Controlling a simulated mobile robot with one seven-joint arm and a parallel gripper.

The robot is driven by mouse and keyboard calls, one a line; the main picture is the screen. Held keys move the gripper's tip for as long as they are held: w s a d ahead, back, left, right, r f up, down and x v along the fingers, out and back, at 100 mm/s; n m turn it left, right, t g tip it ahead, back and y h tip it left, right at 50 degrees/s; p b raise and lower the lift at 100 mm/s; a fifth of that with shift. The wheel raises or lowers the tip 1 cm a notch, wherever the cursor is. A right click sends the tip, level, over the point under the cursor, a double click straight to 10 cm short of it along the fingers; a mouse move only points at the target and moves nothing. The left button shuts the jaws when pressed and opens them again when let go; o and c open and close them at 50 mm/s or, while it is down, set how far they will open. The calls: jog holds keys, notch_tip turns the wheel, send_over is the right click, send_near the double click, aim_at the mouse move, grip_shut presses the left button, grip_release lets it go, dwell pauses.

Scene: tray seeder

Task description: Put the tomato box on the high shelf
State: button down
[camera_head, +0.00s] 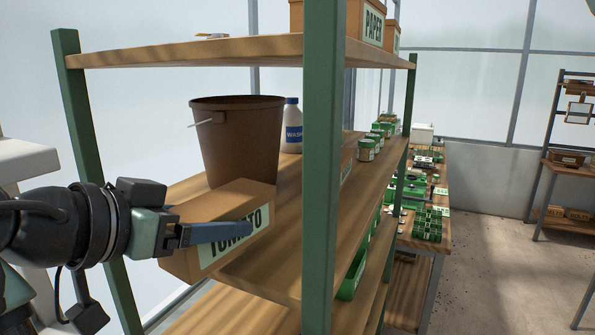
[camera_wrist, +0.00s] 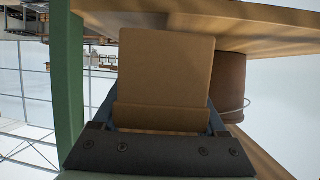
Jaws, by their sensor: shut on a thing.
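The tomato box (camera_head: 190,262) is a brown carton with a pale label reading TOMATO. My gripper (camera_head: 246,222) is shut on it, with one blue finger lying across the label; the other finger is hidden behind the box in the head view. In the wrist view the box (camera_wrist: 166,75) fills the space between the fingers. The box is tilted in the head view, at the front edge of the middle shelf (camera_head: 265,262); I cannot tell whether it touches the board. The high shelf (camera_head: 180,51) is the wooden board above it.
A brown bucket (camera_head: 240,145) stands right behind the box, with a WASH bottle (camera_head: 292,135) beyond. A green post (camera_head: 323,170) rises to the right of the box, another (camera_head: 88,150) to the left. The high shelf's left part is mostly clear; a PAPER box (camera_head: 372,24) stands further right.

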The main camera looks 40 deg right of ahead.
jog(key=w+d+p, duration=0.1)
jog(key=d+p, duration=0.1)
jog(key=d, duration=0.3)
jog(key=w+d+p, duration=0.1)
jog(key=d+p, duration=0.1)
jog(key=d, duration=0.3)
jog(key=w+d+p, duration=0.1)
jog(key=d+p, duration=0.1)
jog(key=d, duration=0.3)
jog(key=shift+w+d+r, duration=0.2)
jog(key=shift+w, duration=0.15)
jog(key=f+p, duration=0.2)
jog(key=f, duration=0.1)
jog(key=shift+w+d+f+p, duration=0.1)
jog(key=shift+w+d+p, duration=0.05)
jog(key=shift+d+p, duration=0.25)
jog(key=shift+f, duration=0.25)
